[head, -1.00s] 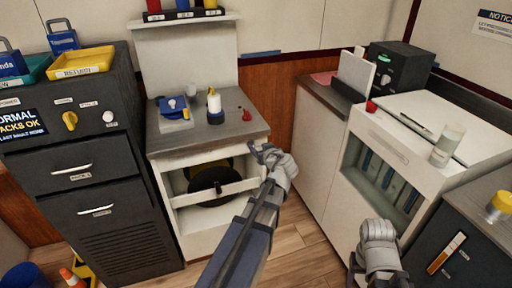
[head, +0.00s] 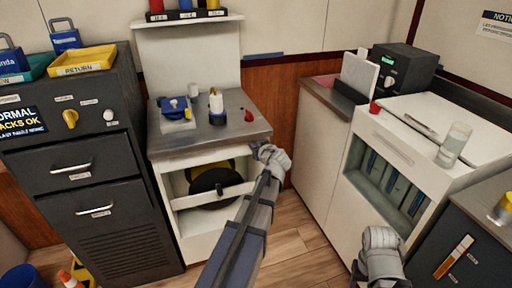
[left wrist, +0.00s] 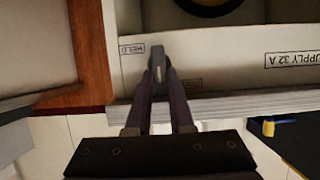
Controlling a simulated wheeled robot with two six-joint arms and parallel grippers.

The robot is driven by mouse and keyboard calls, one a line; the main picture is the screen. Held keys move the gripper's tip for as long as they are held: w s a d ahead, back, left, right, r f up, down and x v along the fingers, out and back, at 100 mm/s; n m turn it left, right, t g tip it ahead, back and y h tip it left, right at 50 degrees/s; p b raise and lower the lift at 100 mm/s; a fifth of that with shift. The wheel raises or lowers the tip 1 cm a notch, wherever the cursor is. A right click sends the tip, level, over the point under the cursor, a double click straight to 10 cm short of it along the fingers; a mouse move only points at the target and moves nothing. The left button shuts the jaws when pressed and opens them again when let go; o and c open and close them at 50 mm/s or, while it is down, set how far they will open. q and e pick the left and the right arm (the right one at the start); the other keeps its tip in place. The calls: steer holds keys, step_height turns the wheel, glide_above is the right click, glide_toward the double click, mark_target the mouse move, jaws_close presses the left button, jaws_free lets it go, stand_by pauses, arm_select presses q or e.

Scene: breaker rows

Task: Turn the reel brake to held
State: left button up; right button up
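The reel (head: 210,182), black and yellow, sits inside the open front of the white cabinet (head: 203,230) with the steel top. My left gripper (head: 262,152) is at the cabinet's upper right front corner. In the left wrist view, a small grey piece (left wrist: 158,64), which looks like the reel brake's lever, stands between the fingertips. A HELD label (left wrist: 131,48) is left of it, and a second, unreadable label (left wrist: 188,83) is to its lower right. Whether the fingers grip the piece is unclear. My right gripper (head: 380,240) is low at the right, its fingers hidden.
A dark drawer unit (head: 80,170) stands left. A white machine (head: 420,150) stands right.

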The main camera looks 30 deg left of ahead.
arm_select(q)
jaws_close()
stand_by(0.3)
steer(key=shift+w+d+f+m+g+y+b, duration=0.25)
steer(key=shift+f+m+g+y+b, duration=0.25)
steer(key=shift+m+y+b, duration=1.1)
steer(key=shift+w+d+f+m+g+y+b, duration=0.3)
steer(key=shift+m+g+y+b, duration=0.3)
steer(key=shift+m+b, duration=1.9)
steer(key=shift+w+d+f+m+g+y+b, duration=0.4)
steer(key=shift+m+y+b, duration=0.85)
steer(key=shift+m, duration=1.45)
steer(key=shift+s+a, duration=0.15)
steer(key=shift+a, duration=0.05)
steer(key=o, duration=0.5)
jaws_free()
steer(key=shift+o, duration=0.2)
